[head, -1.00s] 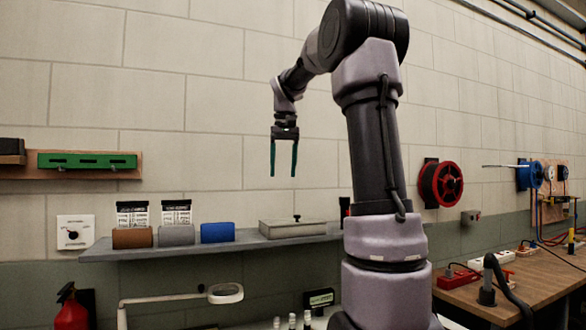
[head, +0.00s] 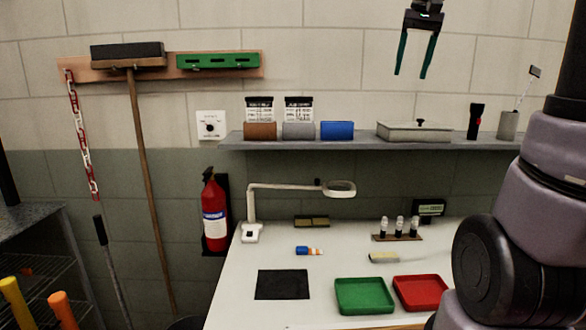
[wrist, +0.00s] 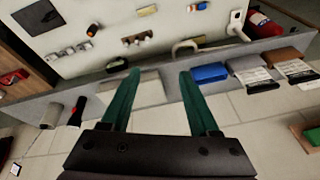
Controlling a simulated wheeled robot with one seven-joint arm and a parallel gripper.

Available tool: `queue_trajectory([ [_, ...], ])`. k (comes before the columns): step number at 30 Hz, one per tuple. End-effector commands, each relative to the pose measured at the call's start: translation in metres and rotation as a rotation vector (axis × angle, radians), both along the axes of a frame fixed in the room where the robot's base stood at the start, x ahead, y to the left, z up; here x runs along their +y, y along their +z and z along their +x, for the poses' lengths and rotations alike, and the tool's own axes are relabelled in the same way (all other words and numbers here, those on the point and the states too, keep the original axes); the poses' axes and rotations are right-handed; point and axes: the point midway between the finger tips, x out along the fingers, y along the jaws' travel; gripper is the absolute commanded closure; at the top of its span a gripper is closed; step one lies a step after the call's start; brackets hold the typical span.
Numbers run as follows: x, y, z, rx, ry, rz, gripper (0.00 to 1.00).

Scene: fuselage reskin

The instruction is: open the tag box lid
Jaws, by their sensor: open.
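The tag box is most likely the pale grey flat box (head: 398,134) with a lid and a small dark knob on the wall shelf (head: 350,144). The lid (head: 412,126) looks closed. My gripper (head: 411,74) is open and empty, its two green fingers pointing down, above the box in the head view and apart from it. In the wrist view the pale box (wrist: 150,90) shows between and beyond the open fingers (wrist: 160,75). Its knob is not clear there.
On the shelf, a blue block (head: 337,131) stands left of the box, and a black flashlight (head: 475,121) and a grey cup (head: 508,125) stand right of it. Below is a white bench with a green tray (head: 364,297) and a red tray (head: 420,293).

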Motion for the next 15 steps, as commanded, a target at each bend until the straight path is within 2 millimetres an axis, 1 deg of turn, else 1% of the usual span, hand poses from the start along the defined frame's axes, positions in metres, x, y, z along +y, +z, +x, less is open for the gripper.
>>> queue_trajectory([
  [1, 0.011, -0.005, -0.025, -0.035, 0.011, 0.010, 0.39],
  [3, 0.024, -0.017, -0.053, -0.083, 0.022, 0.029, 0.39],
  [5, 0.033, -0.028, -0.076, -0.124, 0.028, 0.049, 0.39],
  [6, 0.039, -0.037, -0.091, -0.151, 0.029, 0.063, 0.39],
  [9, 0.050, -0.060, -0.124, -0.210, 0.031, 0.098, 0.39],
  [12, 0.056, -0.081, -0.148, -0.257, 0.028, 0.130, 0.39],
  [15, 0.060, -0.095, -0.162, -0.287, 0.024, 0.151, 0.39],
])
